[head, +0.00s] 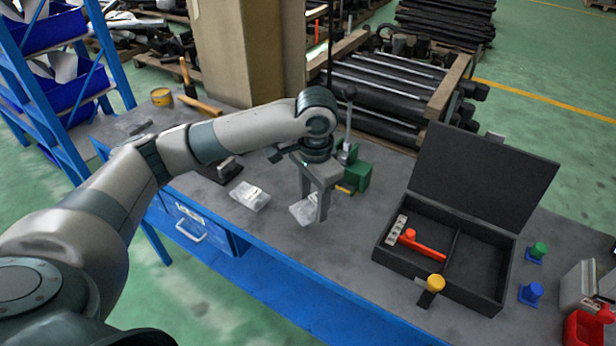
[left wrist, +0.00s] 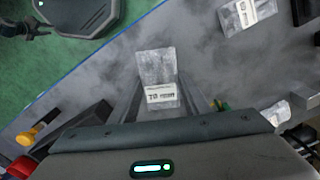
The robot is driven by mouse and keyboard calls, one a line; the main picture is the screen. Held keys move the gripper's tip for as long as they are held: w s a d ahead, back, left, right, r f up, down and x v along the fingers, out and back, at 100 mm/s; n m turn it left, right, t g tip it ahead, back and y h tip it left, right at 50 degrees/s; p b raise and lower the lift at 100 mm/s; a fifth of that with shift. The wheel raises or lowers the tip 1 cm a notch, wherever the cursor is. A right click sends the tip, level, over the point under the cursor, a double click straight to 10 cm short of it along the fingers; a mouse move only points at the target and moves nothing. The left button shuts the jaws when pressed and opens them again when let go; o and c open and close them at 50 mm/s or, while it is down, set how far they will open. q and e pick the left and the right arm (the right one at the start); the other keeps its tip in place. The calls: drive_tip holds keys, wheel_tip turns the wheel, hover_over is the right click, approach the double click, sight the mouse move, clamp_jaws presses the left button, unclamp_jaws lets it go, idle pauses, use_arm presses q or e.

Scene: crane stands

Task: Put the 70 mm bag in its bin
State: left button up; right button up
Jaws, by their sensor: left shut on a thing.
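The 70 mm bag (left wrist: 157,68) is a small clear packet with a white label reading 70, seen in the left wrist view. My left gripper (head: 315,203) is shut on it, with the fingers pointing down over the workbench. In the head view the bag (head: 301,213) shows beside the fingertips, partly hidden by them. I cannot tell whether it still touches the bench top.
An open black case (head: 437,284) with a red-handled tool stands right of the gripper. A green block (head: 357,176) is close behind it. A red bin (head: 588,329) is at the lower right edge. Blue bins (head: 80,91) sit on a rack at the left. The bench's front middle is clear.

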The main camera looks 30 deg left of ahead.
use_arm(q)
drive_tip(key=s+d+n, duration=0.1)
drive_tip(key=s+n, duration=0.1)
drive_tip(key=s, duration=0.1)
drive_tip(key=s+d+n, duration=0.1)
drive_tip(key=s+d, duration=0.1)
drive_tip(key=s, duration=0.1)
drive_tip(key=s+d+f+n, duration=0.1)
drive_tip(key=s+n, duration=0.1)
drive_tip(key=s, duration=0.2)
drive_tip(key=shift+d+n, duration=0.15)
drive_tip(key=shift+n, duration=0.15)
drive_tip(key=shift+r, duration=0.2)
